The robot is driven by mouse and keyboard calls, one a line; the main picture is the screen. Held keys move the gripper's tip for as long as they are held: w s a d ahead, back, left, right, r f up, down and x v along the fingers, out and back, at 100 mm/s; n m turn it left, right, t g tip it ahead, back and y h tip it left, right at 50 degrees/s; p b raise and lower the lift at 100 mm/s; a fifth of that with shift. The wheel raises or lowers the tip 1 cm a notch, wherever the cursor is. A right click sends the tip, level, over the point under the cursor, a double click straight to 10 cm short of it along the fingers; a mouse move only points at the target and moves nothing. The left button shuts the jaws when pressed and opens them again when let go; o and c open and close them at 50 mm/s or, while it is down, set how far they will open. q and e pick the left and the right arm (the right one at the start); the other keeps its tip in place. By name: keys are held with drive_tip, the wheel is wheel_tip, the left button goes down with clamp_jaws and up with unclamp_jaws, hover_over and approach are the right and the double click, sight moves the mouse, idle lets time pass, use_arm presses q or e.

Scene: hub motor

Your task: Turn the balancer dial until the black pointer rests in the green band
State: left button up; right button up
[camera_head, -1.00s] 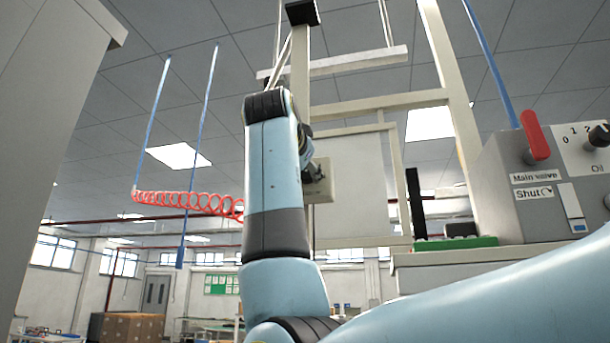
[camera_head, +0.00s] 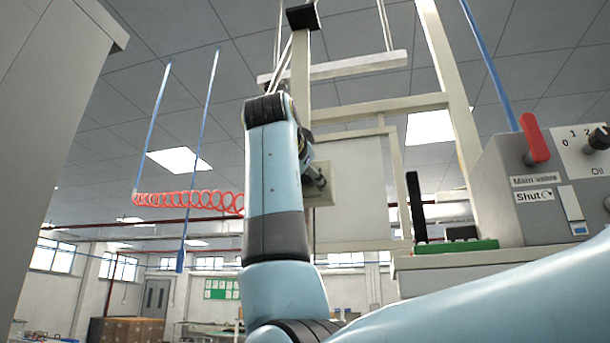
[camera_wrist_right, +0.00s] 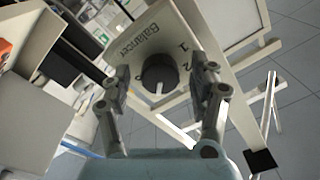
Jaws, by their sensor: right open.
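The balancer dial (camera_wrist_right: 158,76) is a round black knob with a white mark. It sits on a pale panel (camera_wrist_right: 150,22) labelled "Balancer", with the numbers 1 and 2 readable in the right wrist view. My right gripper (camera_wrist_right: 160,86) is open, with one finger on each side of the dial; I cannot tell whether they touch it. In the head view, my right gripper (camera_head: 316,178) is partly hidden behind my arm, in front of the pale balancer box (camera_head: 324,196). I cannot make out a black pointer or green band. My left gripper is not in view.
A grey control box (camera_head: 545,180) with a red main valve handle (camera_head: 535,138) stands at the right. A cream frame (camera_head: 445,100) rises behind the balancer box. A red coiled hose (camera_head: 190,200) hangs at the left. A large grey cabinet (camera_head: 45,130) fills the left edge.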

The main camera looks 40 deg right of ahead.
drive_tip(key=shift+s+a, duration=0.15)
drive_tip(key=v, duration=0.7)
idle(0.6)
